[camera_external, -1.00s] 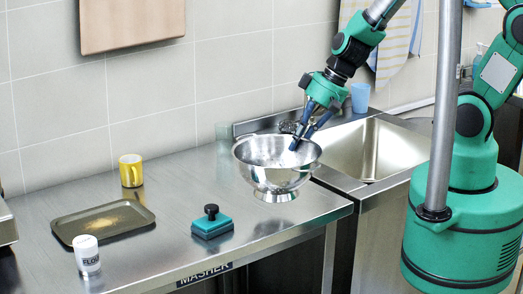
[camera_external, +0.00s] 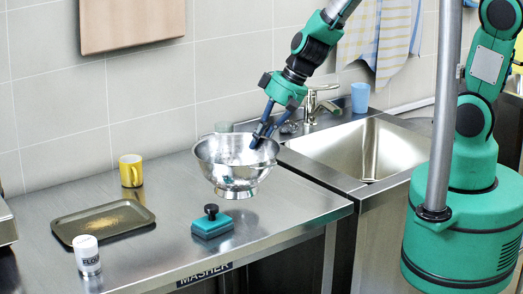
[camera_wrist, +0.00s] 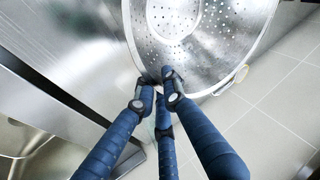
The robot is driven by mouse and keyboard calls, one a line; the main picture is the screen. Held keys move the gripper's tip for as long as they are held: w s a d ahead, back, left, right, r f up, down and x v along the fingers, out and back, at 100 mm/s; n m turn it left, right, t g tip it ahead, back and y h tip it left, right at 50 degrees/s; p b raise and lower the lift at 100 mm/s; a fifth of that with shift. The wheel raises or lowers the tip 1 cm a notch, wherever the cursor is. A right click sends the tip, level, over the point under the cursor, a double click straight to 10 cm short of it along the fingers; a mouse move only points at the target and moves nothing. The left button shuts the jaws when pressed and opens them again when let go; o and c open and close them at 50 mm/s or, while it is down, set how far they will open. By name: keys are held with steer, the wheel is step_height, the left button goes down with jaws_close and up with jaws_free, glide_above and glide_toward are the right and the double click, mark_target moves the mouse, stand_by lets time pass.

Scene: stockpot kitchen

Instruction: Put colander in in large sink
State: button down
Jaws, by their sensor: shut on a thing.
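The colander (camera_external: 229,178) is a shiny steel bowl with a foot, held in the air above the steel counter. In the wrist view its perforated inside (camera_wrist: 205,35) fills the top. My gripper (camera_external: 264,138) is shut on the rim at the colander's right side. Its blue fingers (camera_wrist: 165,90) meet the near rim in the wrist view. The large sink (camera_external: 345,150) is a steel basin to the right of the colander, and it looks empty. Part of the sink (camera_wrist: 25,140) shows at the lower left of the wrist view.
A yellow mug (camera_external: 131,170), a dark tray (camera_external: 75,228) and a flour jar (camera_external: 87,256) stand at left. A faucet (camera_external: 313,103) and a blue cup (camera_external: 360,97) stand behind the sink.

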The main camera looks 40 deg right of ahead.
mark_target(240, 139)
steer(key=shift+w+a+f, duration=0.1)
steer(key=shift+w+a, duration=0.5)
steer(key=shift+w, duration=0.4)
steer(key=shift+w+a+f, duration=0.1)
steer(key=shift+w+a, duration=0.5)
steer(key=shift+w, duration=0.35)
steer(key=shift+w+a, duration=0.15)
steer(key=shift+w, duration=0.05)
steer(key=shift+w+f+b, duration=0.1)
steer(key=shift+f+b, duration=0.4)
steer(key=shift+f, duration=1.45)
steer(key=c, duration=1.8)
jaws_free()
steer(key=shift+c, duration=0.2)
